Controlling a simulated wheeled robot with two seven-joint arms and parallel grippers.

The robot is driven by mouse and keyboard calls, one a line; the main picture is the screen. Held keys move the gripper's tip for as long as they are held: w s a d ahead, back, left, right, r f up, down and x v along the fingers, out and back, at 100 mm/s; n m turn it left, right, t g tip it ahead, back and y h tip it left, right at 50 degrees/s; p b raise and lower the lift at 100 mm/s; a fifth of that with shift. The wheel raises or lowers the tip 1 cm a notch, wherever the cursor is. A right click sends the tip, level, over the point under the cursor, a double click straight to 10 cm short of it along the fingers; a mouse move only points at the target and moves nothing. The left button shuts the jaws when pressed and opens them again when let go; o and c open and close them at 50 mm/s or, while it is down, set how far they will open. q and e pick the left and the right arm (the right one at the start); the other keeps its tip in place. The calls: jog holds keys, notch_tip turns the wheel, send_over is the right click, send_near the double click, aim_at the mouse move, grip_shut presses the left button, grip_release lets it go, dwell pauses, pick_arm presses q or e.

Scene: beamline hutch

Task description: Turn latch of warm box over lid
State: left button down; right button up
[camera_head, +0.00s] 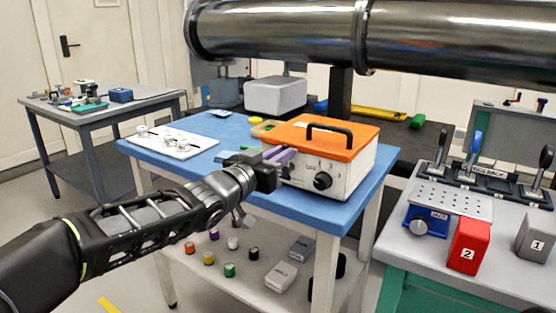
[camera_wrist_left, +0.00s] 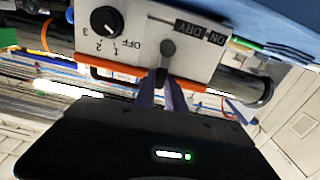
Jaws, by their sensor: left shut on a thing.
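The warm box (camera_head: 342,172) is white with an orange lid (camera_head: 318,137), which is down on it. A black handle (camera_head: 330,130) is on the lid and a black dial (camera_head: 322,181) on the front. My left gripper (camera_head: 283,157) is at the box's left front, with purple fingers at the wall just below the lid edge. In the left wrist view the box is upside down. There the gripper (camera_wrist_left: 169,88) is shut on the grey latch (camera_wrist_left: 168,48), beside the dial (camera_wrist_left: 106,20) and the ON DRY label. In the head view the gripper mostly hides the latch. My right gripper is out of view.
The box stands on a blue table (camera_head: 225,133) with a white board (camera_head: 168,142) of small parts at left. A large steel pipe (camera_head: 280,32) hangs above and behind. A bench (camera_head: 455,255) with a red block (camera_head: 468,246) is at right. Several coloured jars stand on the shelf below.

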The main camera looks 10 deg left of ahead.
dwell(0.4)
pick_arm(q)
jog(key=c, duration=1.4)
grip_release()
jog(key=p+v, duration=0.1)
jog(key=v, duration=0.6)
jog(key=shift+s+p, duration=0.3)
jog(key=shift+s, duration=0.1)
jog(key=shift+a+f, duration=0.1)
